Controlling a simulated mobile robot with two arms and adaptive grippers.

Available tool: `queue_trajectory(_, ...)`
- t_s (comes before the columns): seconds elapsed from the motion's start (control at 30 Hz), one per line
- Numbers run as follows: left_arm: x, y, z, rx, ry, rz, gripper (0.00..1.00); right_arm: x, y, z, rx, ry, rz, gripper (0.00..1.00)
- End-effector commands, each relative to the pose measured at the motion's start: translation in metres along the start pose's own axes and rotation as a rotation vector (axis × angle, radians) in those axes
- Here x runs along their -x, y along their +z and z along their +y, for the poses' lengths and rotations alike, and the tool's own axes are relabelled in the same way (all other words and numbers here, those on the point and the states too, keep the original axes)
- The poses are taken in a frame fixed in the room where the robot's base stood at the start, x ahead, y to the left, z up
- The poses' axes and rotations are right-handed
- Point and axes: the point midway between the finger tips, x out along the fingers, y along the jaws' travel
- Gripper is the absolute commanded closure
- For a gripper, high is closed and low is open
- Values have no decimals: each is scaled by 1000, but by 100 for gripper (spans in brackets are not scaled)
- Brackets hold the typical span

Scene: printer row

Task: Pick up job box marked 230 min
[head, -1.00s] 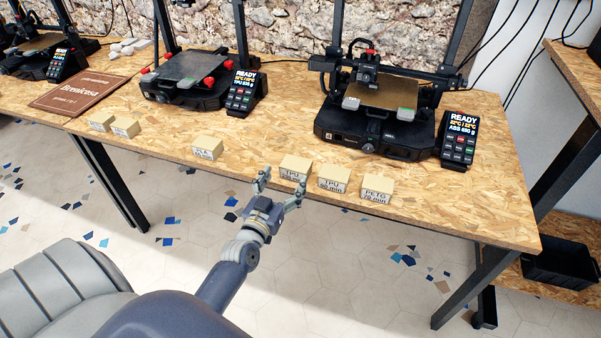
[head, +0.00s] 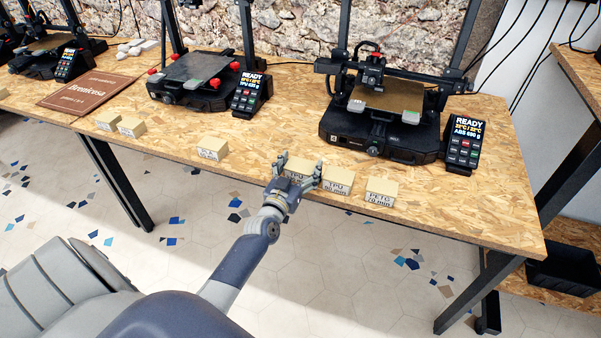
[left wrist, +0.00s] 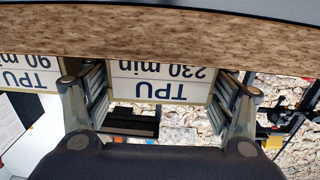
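The job box marked TPU 230 min (head: 302,166) is a small tan block with a white label, on the front part of the wooden table (head: 440,205). Its label shows upside down in the left wrist view (left wrist: 160,83). My left gripper (head: 299,170) is open, with one finger at each side of this box. In the left wrist view the fingers (left wrist: 160,98) stand apart, with small gaps between them and the box. The box's lower front is partly hidden by the gripper in the head view. My right gripper is not in view.
The TPU 90 min box (head: 338,183) stands close to the right finger, with the PETG 70 min box (head: 381,191) beyond it. A PLA box (head: 212,148) and two more boxes (head: 120,124) stand to the left. A printer (head: 380,130) stands behind.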

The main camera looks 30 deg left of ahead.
Motion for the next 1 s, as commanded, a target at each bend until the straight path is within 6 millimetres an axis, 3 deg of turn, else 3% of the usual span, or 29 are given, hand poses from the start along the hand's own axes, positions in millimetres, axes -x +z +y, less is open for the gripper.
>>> queue_trajectory(0.03, 0, 0, 0, 0, 0, 0, 37, 0, 0, 0, 0, 0, 0, 14)
queue_trajectory(0.13, 0, 0, 0, 0, 0, 0, 60, 0, 0, 0, 1, -1, 1, 14)
queue_trajectory(0.17, 0, 0, 0, 0, 0, 0, 61, 0, 0, -1, 1, -1, 1, 14)
queue_trajectory(0.57, 0, -6, 0, 2, -1, 3, 61, 2, -3, -8, 1, -9, 4, 14)
queue_trajectory(0.83, 0, -42, 0, 3, -3, 6, 61, 12, -4, -8, 1, -9, 5, 14)
queue_trajectory(1.0, 38, -38, 4, 2, -1, -1, 61, 12, -5, -7, 1, -8, 6, 14)
